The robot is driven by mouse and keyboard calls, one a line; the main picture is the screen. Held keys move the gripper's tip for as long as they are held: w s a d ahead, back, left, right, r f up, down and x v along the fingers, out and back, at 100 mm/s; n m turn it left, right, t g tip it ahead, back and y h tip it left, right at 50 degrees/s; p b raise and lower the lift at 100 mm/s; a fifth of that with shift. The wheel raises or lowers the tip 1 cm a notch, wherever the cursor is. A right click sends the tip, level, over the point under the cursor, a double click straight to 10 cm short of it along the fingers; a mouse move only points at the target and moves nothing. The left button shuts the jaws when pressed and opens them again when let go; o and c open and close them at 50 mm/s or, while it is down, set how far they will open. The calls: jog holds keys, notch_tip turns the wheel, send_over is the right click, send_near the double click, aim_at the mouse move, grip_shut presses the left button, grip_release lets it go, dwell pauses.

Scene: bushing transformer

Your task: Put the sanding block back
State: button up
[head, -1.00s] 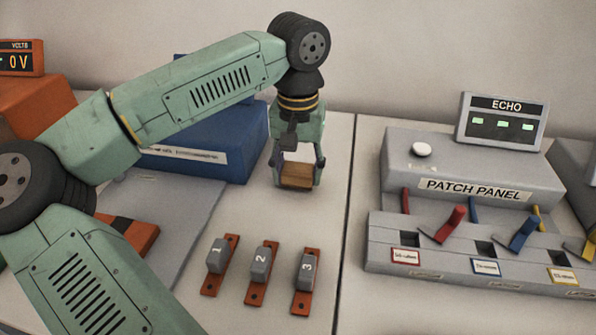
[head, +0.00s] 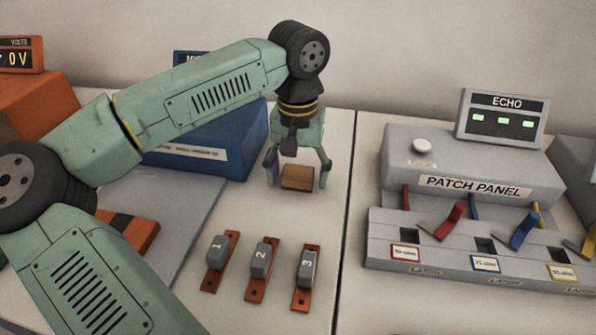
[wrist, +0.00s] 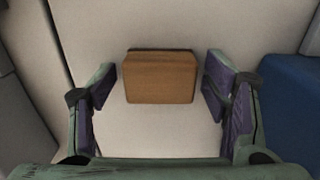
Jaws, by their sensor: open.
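The sanding block (head: 297,178) is a small brown block lying on the pale bench top, behind the numbered switches. It also shows in the wrist view (wrist: 160,78), between the two fingers with a gap on each side. My gripper (head: 298,180) points down over the block. In the wrist view my gripper (wrist: 160,88) is open, its purple-lined pads apart from the block.
Three numbered grey switches on orange plates (head: 260,262) stand in front of the block. A blue box (head: 205,150) stands close on the left. The grey patch panel (head: 470,180), with coloured levers, lies right of the bench seam. Bare bench surrounds the block.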

aim_at(298, 171)
jog(key=shift+r, duration=0.1)
notch_tip(298, 171, up, 12)
jog(key=b, duration=0.1)
dwell(0.4)
